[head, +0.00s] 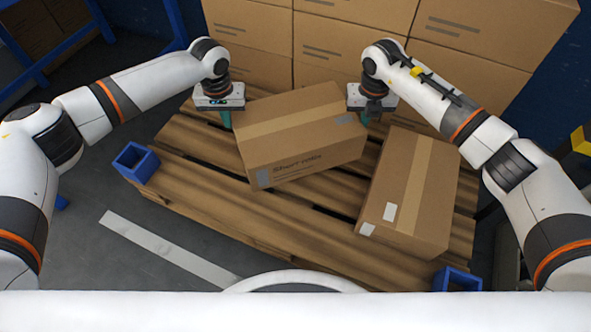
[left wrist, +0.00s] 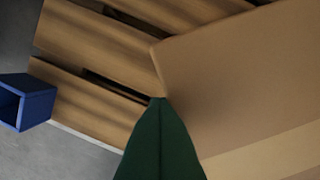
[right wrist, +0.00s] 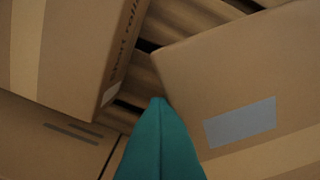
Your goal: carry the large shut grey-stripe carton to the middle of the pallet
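The large shut carton with grey label stripes (head: 305,128) is brown and taped along its top. It sits at an angle over the middle-back of the wooden pallet (head: 200,190); I cannot tell whether it is raised. My left gripper (head: 226,119) is at its left end and my right gripper (head: 363,117) at its right end. Each gripper's green fingers appear shut together with nothing between them. The carton fills the right of the left wrist view (left wrist: 240,85) and the right of the right wrist view (right wrist: 210,75). Contact at either end is unclear.
A second shut carton (head: 418,185) with white labels lies on the pallet's right side. Stacked cartons (head: 330,40) stand behind. Blue corner posts (head: 136,162) (head: 457,280) mark the pallet's front corners. The front-left pallet boards are bare.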

